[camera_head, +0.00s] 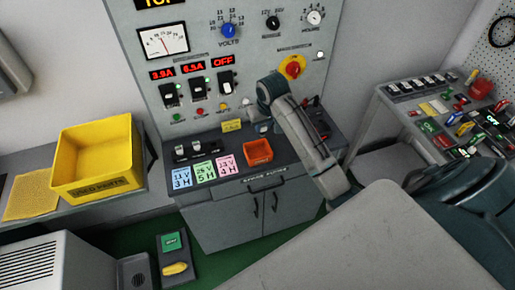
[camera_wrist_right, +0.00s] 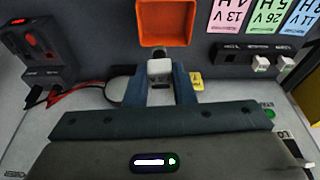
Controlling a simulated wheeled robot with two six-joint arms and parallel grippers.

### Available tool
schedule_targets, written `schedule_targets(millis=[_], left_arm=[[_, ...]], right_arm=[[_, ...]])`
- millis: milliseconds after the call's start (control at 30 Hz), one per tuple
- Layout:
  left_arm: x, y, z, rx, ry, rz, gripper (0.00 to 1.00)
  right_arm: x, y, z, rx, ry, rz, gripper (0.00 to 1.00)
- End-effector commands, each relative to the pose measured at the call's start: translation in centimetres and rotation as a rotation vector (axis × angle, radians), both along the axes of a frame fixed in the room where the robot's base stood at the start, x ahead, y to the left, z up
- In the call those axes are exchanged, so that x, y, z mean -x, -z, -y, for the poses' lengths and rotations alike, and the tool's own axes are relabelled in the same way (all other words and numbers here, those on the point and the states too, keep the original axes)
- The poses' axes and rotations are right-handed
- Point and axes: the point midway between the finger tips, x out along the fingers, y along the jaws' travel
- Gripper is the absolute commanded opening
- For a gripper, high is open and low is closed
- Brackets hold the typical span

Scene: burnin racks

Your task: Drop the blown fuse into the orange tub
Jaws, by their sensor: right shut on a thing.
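The orange tub (camera_head: 258,150) sits on the dark ledge of the panel cabinet, right of the coloured cards. It also shows at the top of the right wrist view (camera_wrist_right: 165,38). My right gripper (camera_head: 263,128) is at the panel side of the tub in the head view, small and partly hidden by my wrist. In the right wrist view, its blue fingers are shut on a small white piece with a dark end, which I take as the fuse (camera_wrist_right: 160,68). The fuse appears just short of the tub's near edge; its height above the ledge is unclear. My left gripper is not in view.
Blue, green and pink cards (camera_head: 205,171) lie left of the tub. Above stands a panel with knobs, a meter (camera_head: 164,41) and switches. A yellow bin (camera_head: 98,157) stands on the left shelf. A crowded bench (camera_head: 445,110) is at right. Red leads (camera_wrist_right: 85,90) lie near my gripper.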

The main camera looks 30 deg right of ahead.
Motion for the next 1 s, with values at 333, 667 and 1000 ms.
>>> schedule_targets(millis=[333,667,1000], left_arm=[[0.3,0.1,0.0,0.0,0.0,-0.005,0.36],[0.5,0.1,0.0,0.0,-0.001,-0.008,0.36],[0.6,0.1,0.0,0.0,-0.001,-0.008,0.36]], right_arm=[[0.1,4.0,-0.1,-0.002,0.0,-0.004,0.08],[0.0,5.7,0.0,-0.001,-0.001,0.0,0.08],[0.0,5.8,0.0,-0.001,-0.001,0.0,0.46]])
